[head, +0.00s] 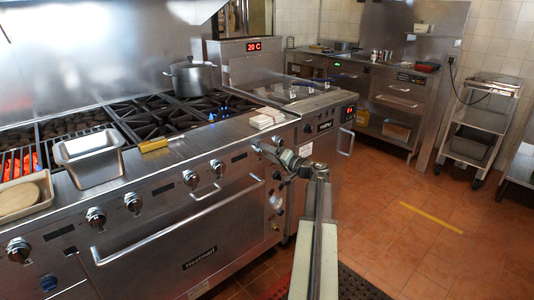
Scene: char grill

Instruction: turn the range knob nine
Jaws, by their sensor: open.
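The range's front panel carries a row of round silver knobs. Two stand at the left (95,217) and (133,202), and two more sit further right (190,178) and (217,167). No readable number marks which one is knob nine. My gripper (264,150) is at the right end of this panel, pointing left toward the range front. It looks open, with nothing seen between its fingers. It hides part of the panel behind it, so I cannot tell whether it touches a knob.
Below the panel is a long oven handle (180,220). A metal pan (90,158), a yellow block (153,145) and a white stack (266,117) lie along the front ledge. A pot (191,78) stands on the back burners. Tiled floor (400,230) is open at the right.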

